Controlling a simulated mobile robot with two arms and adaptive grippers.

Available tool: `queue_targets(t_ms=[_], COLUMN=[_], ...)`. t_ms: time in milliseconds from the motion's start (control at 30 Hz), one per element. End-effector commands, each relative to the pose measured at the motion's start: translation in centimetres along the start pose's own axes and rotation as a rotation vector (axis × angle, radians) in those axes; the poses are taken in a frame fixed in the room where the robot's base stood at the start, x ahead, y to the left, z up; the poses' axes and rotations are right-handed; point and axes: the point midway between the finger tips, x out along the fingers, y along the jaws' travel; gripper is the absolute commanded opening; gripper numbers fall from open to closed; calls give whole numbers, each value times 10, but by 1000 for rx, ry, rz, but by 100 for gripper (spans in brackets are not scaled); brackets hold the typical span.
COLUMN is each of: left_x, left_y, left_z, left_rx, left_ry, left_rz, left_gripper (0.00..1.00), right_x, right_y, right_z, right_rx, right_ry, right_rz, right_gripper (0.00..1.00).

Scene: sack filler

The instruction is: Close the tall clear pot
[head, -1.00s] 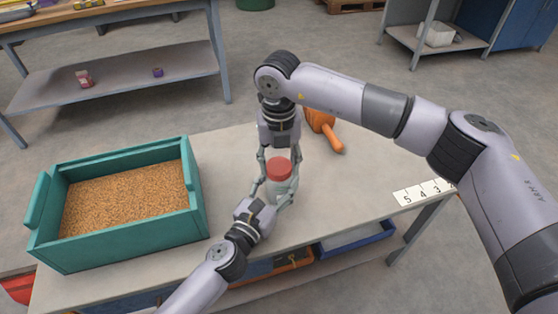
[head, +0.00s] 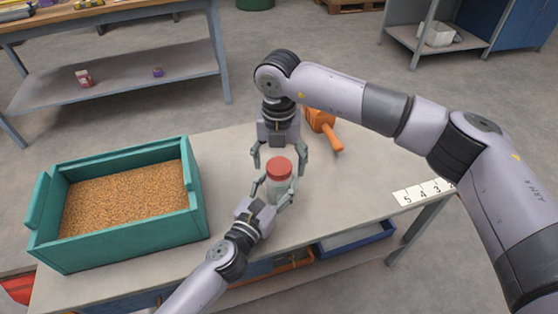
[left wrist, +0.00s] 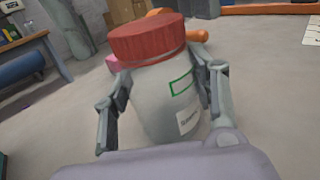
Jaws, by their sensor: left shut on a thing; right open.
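The tall clear pot (head: 277,190) stands upright on the table, with its red lid (head: 279,169) on top. In the left wrist view the pot (left wrist: 168,100) fills the middle, with a green-edged label and a white label on its side. The red lid (left wrist: 147,39) sits over its mouth there; I cannot tell how tightly. My left gripper (head: 273,194) is shut around the pot's body from the near side. My right gripper (head: 279,160) is open, with its fingers apart on both sides behind the lid.
A teal bin (head: 203,205) of grain stands on the left of the table (head: 355,185). An orange tool (head: 322,124) lies behind the pot, close to my right gripper. A white number strip (head: 420,192) lies at the right edge. The table between pot and strip is clear.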

Motion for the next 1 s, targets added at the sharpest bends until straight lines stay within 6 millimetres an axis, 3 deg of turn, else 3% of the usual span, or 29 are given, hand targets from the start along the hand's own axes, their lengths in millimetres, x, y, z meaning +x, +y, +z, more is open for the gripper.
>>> queue_targets(t_ms=[600,1000], left_x=[0,0], left_y=[0,0], left_z=[-1,-1], left_rx=[-1,-1], left_ry=[1,1], left_rz=[0,0], left_gripper=[0,0], right_x=[-108,-118], right_y=[1,0], right_z=[0,0], right_rx=[0,0], right_ry=[-2,-1], right_rz=[1,1], right_gripper=[71,71])
